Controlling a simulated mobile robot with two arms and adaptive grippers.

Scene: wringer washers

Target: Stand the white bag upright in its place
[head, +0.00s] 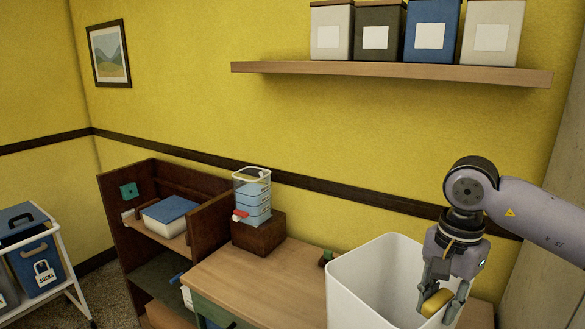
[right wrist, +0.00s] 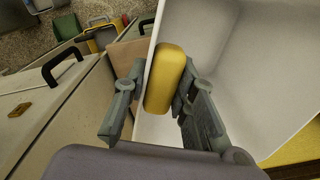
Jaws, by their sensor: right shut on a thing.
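A large white open-topped container (head: 360,285), stiff-walled in looks, stands upright at the lower right of the head view. It also fills the right of the right wrist view (right wrist: 215,30). I cannot tell whether it is the white bag; no other white bag is clear. My right gripper (head: 437,295) is at its mouth, fingers pointing down. It is shut on a yellow block (right wrist: 166,75) with rounded edges, which lies beside the container's pale wall edge in the right wrist view. I cannot tell if the block is attached to the wall. My left gripper is out of view.
A wooden worktop (head: 265,285) lies left of the container, largely bare. A clear stacked dispenser (head: 252,197) stands on a brown block (head: 258,232). A dark cubby unit (head: 120,215) and a white-framed cart (head: 75,290) are further left. A wall shelf (head: 390,70) holds several boxes.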

